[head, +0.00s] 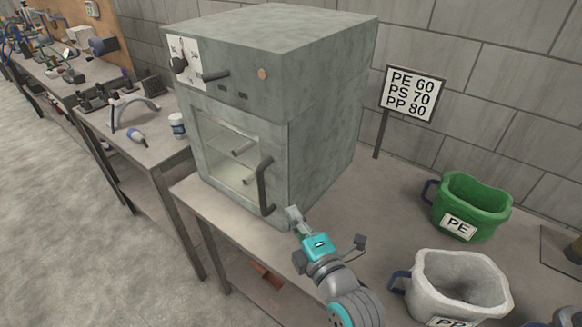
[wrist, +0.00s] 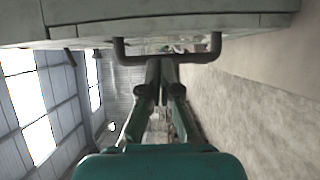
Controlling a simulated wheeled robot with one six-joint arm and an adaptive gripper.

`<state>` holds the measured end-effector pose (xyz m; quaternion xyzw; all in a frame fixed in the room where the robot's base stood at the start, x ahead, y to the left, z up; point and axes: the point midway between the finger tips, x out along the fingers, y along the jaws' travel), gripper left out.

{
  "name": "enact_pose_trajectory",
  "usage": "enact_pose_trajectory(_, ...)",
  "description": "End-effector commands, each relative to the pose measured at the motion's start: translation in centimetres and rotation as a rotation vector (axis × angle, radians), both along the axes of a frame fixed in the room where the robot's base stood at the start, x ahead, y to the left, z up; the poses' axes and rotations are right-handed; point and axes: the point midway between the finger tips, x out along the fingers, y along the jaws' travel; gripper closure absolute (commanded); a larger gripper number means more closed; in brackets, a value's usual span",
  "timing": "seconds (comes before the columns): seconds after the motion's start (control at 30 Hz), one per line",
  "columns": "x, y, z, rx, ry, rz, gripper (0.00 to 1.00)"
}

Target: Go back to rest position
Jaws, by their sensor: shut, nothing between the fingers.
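My gripper (head: 293,216) is at the front right corner of the grey oven (head: 322,110), close to the lower end of its door handle (head: 264,187). In the wrist view my gripper (wrist: 163,66) is shut and empty, its fingers pointing toward the dark handle (wrist: 130,57). Whether the fingertips touch the handle I cannot tell. The oven door (head: 222,157) looks shut, with a window showing a pale interior. My arm reaches in from the bottom of the head view.
A green PE bin (head: 472,205) and a white bin (head: 458,287) stand right of my arm on the bench (head: 376,195). A sign (head: 412,94) stands behind. A left bench (head: 160,150) holds a white cup (head: 177,125) and tools. Open floor (head: 70,230) lies at left.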

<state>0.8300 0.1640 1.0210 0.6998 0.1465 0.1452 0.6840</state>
Motion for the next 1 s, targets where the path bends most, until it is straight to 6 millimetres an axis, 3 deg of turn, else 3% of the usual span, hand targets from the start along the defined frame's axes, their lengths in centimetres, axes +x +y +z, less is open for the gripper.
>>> enact_pose_trajectory(0.17, -0.2, -0.2, -0.4, 0.009, 0.009, -0.004, 1.0)
enact_pose_trajectory(0.37, -2.9, -2.5, -3.9, 0.125, 0.088, -0.056, 1.0)
enact_pose_trajectory(0.7, -11.7, -8.3, -11.2, 0.469, 0.267, -0.203, 1.0)
enact_pose_trajectory(1.0, -20.6, -12.2, -14.7, 0.773, 0.379, -0.325, 1.0)
